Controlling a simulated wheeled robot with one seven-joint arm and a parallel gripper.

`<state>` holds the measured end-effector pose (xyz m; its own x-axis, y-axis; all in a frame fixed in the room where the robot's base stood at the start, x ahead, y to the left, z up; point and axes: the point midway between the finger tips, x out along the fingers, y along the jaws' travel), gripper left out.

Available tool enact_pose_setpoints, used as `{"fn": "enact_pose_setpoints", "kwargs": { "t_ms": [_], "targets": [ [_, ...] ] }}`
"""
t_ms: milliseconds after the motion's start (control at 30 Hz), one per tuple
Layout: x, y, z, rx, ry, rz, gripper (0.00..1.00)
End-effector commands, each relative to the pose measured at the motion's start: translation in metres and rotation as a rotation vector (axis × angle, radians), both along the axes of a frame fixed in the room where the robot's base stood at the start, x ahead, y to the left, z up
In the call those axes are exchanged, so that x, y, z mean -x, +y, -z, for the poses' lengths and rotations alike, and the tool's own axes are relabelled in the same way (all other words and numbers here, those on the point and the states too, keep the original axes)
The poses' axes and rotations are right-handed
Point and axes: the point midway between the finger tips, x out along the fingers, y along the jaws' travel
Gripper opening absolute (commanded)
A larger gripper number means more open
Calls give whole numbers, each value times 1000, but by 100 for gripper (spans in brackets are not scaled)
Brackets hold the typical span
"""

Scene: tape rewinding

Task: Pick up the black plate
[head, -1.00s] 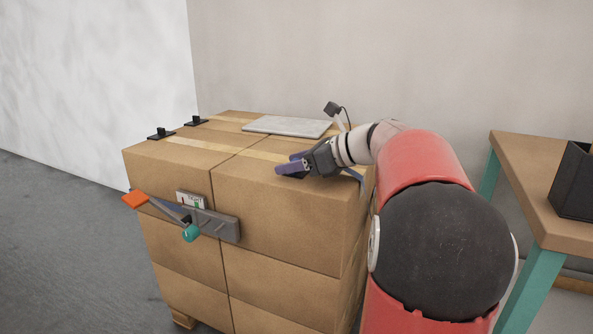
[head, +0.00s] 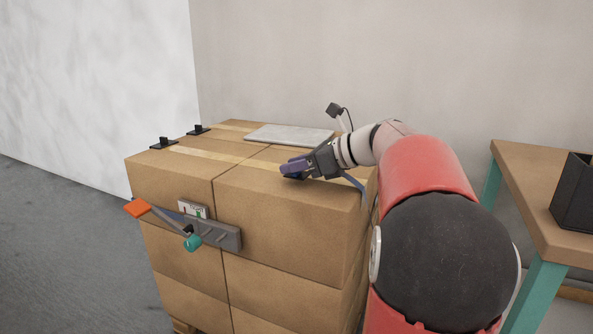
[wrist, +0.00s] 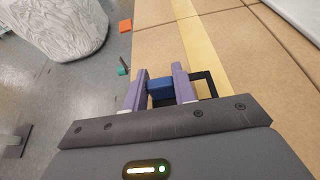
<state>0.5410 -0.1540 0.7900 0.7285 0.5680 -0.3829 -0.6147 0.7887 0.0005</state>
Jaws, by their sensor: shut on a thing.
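My gripper (wrist: 159,88) is shut on a small blue block (wrist: 160,90), seen between its two purple fingers in the wrist view. A black square-edged piece (wrist: 214,86) shows beside and behind the right finger, apparently the black plate that bears the blue block. Most of it is hidden by the fingers and the gripper body. In the head view my gripper (head: 283,169) is over the front right part of the carton stack top, and the plate is hardly visible there. I cannot tell how large any gap under it is.
The carton stack (head: 285,225) has a pale flat slab (head: 290,135) at the back of its top. Two black knobbed pieces (head: 163,144) (head: 198,130) sit along its left edge. A grey bracket with an orange-ended lever (head: 215,233) is on the front. A table (head: 530,190) stands at right.

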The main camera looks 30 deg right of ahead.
Motion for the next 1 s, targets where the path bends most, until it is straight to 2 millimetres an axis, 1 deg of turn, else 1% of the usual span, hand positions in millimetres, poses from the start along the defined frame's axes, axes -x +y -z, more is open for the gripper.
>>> {"fn": "enact_pose_setpoints", "kwargs": {
  "t_ms": [33,167,300,400,500,600,733,867,1000],
  "targets": [
    [0,0,-13,3,-4,-1,4],
    [0,0,-46,4,-5,0,4],
    [0,0,-88,5,-5,-2,4],
    [-1,0,-117,3,-5,-1,4],
    [0,0,-141,2,-3,-2,4],
    [0,0,-159,2,-2,-1,4],
    [0,0,-173,1,-1,-1,4],
    [0,0,-180,1,-1,0,4],
    [0,0,-181,0,0,0,4]
  ]
}}
